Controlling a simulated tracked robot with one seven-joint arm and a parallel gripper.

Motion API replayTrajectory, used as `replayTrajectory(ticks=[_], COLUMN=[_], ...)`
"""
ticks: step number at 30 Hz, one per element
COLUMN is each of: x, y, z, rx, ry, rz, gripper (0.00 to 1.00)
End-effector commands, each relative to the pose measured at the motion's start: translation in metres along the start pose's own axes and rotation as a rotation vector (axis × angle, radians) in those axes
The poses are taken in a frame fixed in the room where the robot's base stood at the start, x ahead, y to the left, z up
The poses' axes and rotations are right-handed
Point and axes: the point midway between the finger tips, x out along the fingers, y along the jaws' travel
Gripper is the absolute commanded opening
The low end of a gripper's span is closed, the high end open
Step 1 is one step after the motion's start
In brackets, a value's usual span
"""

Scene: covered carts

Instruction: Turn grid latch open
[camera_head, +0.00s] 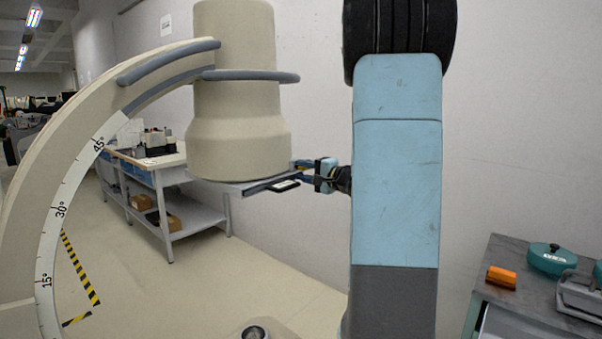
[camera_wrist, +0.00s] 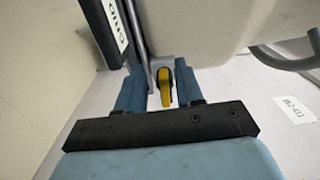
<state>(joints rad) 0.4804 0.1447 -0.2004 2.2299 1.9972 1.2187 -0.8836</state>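My gripper (camera_wrist: 159,82) is open, with one blue finger on each side of the latch. A gap shows between the latch and each finger, so I see no clear contact. In the head view my gripper (camera_head: 304,171) is at the grid plate (camera_head: 250,187) below the cream cylinder; the latch there is mostly hidden by the fingers.
The cream cylinder (camera_head: 238,120) hangs on a large curved arm (camera_head: 60,190) with grey handrails. A workbench (camera_head: 155,170) stands behind at the left. At the lower right a dark-topped cart (camera_head: 515,300) carries an orange block (camera_head: 501,278) and a teal round item (camera_head: 551,259).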

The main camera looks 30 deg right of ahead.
Motion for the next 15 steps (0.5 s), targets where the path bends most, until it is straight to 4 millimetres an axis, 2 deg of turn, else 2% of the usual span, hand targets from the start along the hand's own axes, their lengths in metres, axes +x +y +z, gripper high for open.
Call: replayTrajectory(ticks=[15], x=[-0.097], y=[0.001], z=[0.0], rx=[0.0], ry=[0.004], rz=[0.002], gripper=[0.36])
